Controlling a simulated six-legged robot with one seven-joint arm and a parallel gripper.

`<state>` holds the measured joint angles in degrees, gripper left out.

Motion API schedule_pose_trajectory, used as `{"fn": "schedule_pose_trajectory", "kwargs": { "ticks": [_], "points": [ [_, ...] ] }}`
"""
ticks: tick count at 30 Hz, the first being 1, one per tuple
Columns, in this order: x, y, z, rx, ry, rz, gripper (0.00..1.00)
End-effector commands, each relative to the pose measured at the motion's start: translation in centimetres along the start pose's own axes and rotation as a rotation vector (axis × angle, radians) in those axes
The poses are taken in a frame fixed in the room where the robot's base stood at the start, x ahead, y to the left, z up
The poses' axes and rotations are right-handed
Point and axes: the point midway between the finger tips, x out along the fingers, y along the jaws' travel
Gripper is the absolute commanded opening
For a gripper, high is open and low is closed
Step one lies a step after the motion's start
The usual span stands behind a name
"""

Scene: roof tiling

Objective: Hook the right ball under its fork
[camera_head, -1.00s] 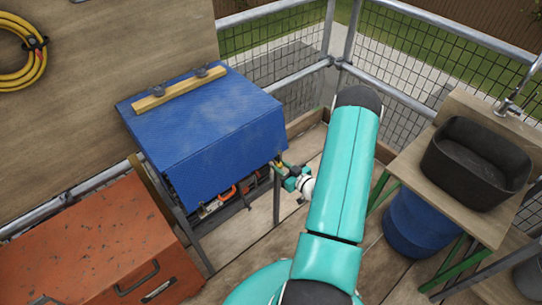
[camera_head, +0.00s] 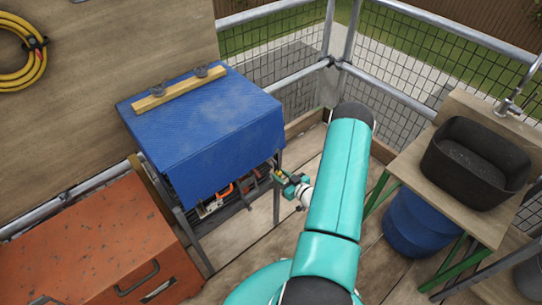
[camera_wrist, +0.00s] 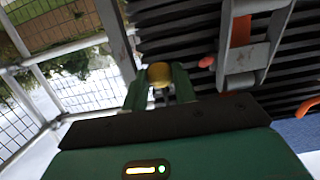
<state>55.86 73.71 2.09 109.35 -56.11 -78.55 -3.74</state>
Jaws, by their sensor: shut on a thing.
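My gripper (camera_head: 279,175) is at the right front corner of the blue-covered table, just below the cover's edge. In the wrist view its two green fingers (camera_wrist: 160,88) are shut on a small yellow ball (camera_wrist: 160,73). The ball shows as a tiny yellow spot in the head view. The blue cover (camera_head: 200,125) drapes over the table top and hangs down the front; a bit of blue also shows at the right of the wrist view (camera_wrist: 299,131). I cannot make out a fork or any cord on the ball.
Beneath the cover are dark ribbed slats (camera_wrist: 180,37), a grey bracket (camera_wrist: 248,45) and orange-handled items (camera_head: 224,194). A table leg (camera_head: 277,200) stands beside my gripper. An orange chest (camera_head: 95,240) is left; a sink bench (camera_head: 410,175) is right. Floorboards between are clear.

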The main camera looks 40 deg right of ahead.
Motion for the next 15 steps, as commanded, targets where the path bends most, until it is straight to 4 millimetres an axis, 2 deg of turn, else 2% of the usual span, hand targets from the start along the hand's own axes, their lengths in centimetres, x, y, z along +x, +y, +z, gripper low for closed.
{"fn": "schedule_pose_trajectory", "kwargs": {
  "ticks": [6,15],
  "points": [
    [0.07,0.03,0.96,0.000,-0.003,0.001,0.15],
    [0.03,0.02,1.02,0.001,-0.003,0.001,0.15]
  ]
}}
